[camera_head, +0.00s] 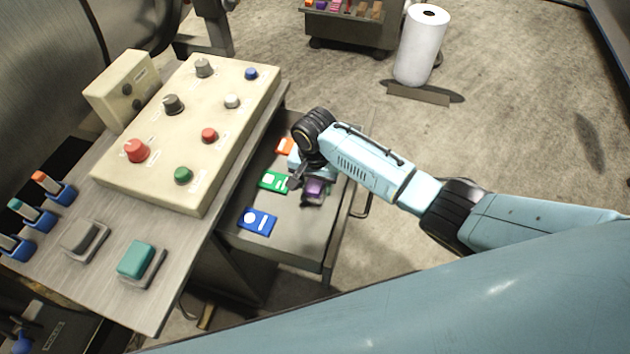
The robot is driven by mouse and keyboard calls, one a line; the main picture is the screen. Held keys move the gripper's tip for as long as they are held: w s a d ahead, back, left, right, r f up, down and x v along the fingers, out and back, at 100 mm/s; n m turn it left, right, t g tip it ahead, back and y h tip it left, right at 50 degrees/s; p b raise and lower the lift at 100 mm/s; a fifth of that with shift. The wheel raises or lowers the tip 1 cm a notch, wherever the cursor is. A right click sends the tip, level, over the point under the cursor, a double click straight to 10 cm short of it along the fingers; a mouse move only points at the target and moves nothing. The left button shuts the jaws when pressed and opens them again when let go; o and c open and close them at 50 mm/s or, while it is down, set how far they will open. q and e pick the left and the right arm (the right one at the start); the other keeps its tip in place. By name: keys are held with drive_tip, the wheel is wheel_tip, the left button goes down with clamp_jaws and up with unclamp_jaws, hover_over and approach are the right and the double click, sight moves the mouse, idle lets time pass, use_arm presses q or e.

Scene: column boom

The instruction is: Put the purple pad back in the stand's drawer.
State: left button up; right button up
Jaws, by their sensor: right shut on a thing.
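The purple pad (314,189) is at my right gripper (303,184), which is shut on it. The pad is over the open drawer (300,236) of the stand; whether it touches the drawer floor I cannot tell. My right arm comes in from the right, and its wrist hides part of the drawer. A blue card (257,221), a green card (272,182) and an orange card (285,147) lie in the drawer, left of the pad. My left gripper is not in view.
A control panel (222,110) with knobs and buttons sits on the stand's top (180,245), left of the drawer. A white roll (422,45) stands on the floor behind.

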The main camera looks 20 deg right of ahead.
sight(315, 184)
drive_tip(key=shift+f, duration=0.5)
drive_tip(key=o, duration=1)
drive_tip(key=shift+o, duration=0.5)
wheel_tip(315, 184, up, 13)
drive_tip(key=p, duration=0.3)
drive_tip(key=shift+r+p, duration=0.2)
drive_tip(key=shift+p, duration=0.1)
